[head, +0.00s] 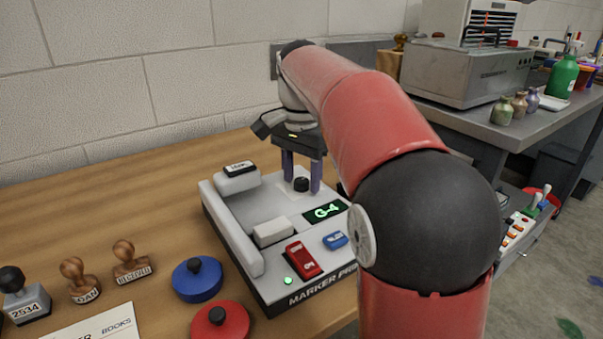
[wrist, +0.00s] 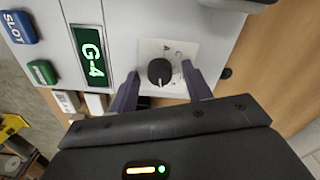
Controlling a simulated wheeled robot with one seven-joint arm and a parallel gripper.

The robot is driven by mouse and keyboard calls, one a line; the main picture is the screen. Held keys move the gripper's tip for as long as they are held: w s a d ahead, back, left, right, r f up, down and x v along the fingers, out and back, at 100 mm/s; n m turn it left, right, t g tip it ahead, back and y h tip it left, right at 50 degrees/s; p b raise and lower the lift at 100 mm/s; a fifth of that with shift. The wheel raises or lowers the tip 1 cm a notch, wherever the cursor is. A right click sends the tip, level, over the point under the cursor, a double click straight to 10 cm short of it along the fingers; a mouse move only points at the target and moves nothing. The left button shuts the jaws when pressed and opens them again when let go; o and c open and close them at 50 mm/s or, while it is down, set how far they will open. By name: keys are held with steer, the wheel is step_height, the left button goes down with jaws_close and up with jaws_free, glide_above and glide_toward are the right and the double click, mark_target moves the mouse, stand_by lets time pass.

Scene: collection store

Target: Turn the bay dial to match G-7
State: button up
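The bay dial (head: 301,184) is a small black knob on the grey marker printer (head: 223,212). In the wrist view the dial (wrist: 160,72) sits on a white plate with letters, its pale pointer line toward my gripper. The green-lit display (head: 325,211) reads G-4, and it also shows in the wrist view (wrist: 90,54). My gripper (head: 302,188) points down over the printer. In the wrist view its two fingers (wrist: 158,80) are spread, one on each side of the dial, with gaps between. It holds nothing.
The printer also has a red switch (head: 303,258) and a blue SLOT button (head: 335,240). Blue (head: 197,279) and red (head: 220,322) ink pads and several stamps stand on the wooden table at left. A grey bench (head: 477,119) stands at right.

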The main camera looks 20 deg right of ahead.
mark_target(302, 180)
steer(key=shift+r, duration=3.9)
steer(key=shift+s, duration=0.1)
